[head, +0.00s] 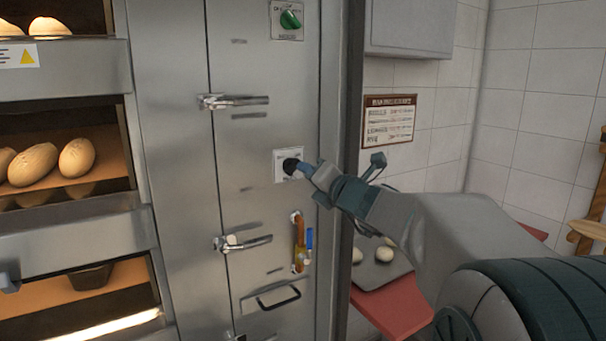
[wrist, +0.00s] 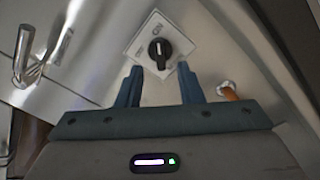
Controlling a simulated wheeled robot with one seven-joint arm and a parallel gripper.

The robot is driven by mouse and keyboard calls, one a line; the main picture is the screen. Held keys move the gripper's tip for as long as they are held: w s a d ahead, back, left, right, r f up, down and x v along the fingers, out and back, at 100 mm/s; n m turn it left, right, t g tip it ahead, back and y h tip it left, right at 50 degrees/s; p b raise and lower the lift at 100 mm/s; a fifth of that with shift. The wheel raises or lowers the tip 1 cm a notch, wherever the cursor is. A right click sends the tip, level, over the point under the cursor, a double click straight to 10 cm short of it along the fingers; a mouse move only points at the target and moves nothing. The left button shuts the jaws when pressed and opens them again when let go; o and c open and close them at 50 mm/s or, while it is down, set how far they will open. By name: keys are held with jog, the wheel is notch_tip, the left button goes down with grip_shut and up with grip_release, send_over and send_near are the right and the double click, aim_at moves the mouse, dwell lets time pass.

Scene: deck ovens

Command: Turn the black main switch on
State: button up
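The black main switch (wrist: 160,49) is a round rotary knob on a white label plate (wrist: 143,31) on the steel oven panel. In the wrist view the plate is tilted, with "ON" printed near its upper corner, and the knob's pale mark points up. My gripper (wrist: 160,84) is open, its two blue fingers apart, just short of the knob and on either side of its line; contact is not visible. In the head view my gripper (head: 301,167) is at the plate (head: 280,153) and the dark knob (head: 290,166) is partly hidden by the fingers.
A green knob (head: 290,19) sits higher on the panel. Steel latch handles (head: 240,101) (head: 245,243) stick out left of the switch. An orange-handled valve (head: 299,245) and a black drawer handle (head: 278,297) are below. Oven decks with bread (head: 77,157) are at left.

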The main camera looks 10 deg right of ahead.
jog(key=v, duration=0.8)
jog(key=shift+s+b, duration=0.2)
jog(key=shift+b, duration=0.15)
